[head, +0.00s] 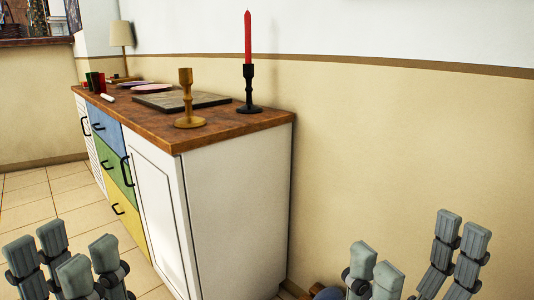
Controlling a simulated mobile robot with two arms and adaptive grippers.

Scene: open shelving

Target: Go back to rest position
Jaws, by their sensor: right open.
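My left gripper (62,256) is at the bottom left, in front of the cabinet and over the tiled floor. Its grey finger pairs stand apart with nothing seen between them. My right gripper (418,252) is at the bottom right, in front of the beige wall. Its fingers are spread wide and empty. Both grippers point upward in the picture and are clear of the cabinet top. The wrists and most of both arms are out of view.
A cabinet with a brown top (230,122) stands between the grippers. On it are a wooden candlestick (186,100), a black holder (249,92) with a red candle (248,38), a dark board (180,100), cups and a lamp (121,36). Tiled floor (30,200) is clear at left.

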